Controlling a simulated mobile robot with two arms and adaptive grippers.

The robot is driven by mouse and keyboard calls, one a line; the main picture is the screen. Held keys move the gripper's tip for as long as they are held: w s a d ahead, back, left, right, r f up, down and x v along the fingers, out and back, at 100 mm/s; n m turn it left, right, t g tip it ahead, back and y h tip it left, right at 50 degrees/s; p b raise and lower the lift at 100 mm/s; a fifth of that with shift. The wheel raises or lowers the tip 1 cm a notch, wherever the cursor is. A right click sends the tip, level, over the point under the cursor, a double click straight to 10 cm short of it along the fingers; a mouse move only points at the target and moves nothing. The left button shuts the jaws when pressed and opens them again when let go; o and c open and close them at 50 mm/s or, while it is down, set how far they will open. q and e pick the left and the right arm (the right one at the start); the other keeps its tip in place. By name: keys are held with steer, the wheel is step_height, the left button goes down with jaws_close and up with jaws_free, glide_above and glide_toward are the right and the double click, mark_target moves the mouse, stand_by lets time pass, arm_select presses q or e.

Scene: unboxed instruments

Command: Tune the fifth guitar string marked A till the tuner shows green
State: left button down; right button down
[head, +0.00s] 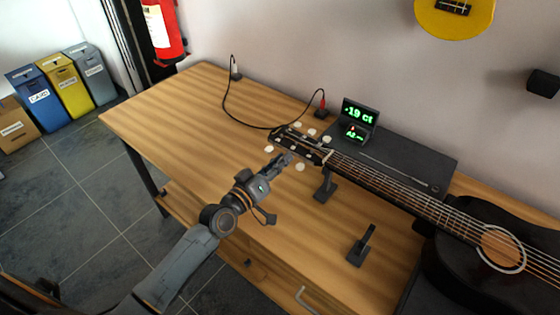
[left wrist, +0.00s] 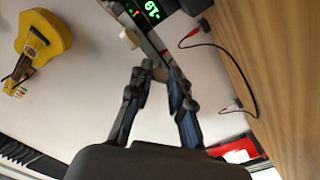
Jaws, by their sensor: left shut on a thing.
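The black acoustic guitar (head: 470,262) rests on the table with its neck (head: 400,190) pointing to the back left. Its headstock (head: 300,144) carries cream tuning pegs on both sides; a far-side peg (head: 312,131) and a near-side peg (head: 299,167) show clearly. My left gripper (head: 284,158) is shut on the middle near-side peg, which its fingers mostly hide. In the left wrist view, this peg (left wrist: 160,75) shows between the fingertips, with another peg (left wrist: 130,39) beyond. The tuner (head: 359,114) reads "-19 ct" above what looks like "A2", in green characters. My right gripper is not in view.
A neck stand (head: 326,188) holds the guitar neck; another small stand (head: 361,246) is nearer the front edge. A black cable (head: 232,110) with a red plug (head: 322,108) runs behind the headstock. The table's left part (head: 190,110) is clear. A yellow ukulele (head: 453,14) hangs on the wall.

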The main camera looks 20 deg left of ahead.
arm_select(q)
steer(key=c, duration=1.5)
jaws_free()
steer(key=v, duration=1.2)
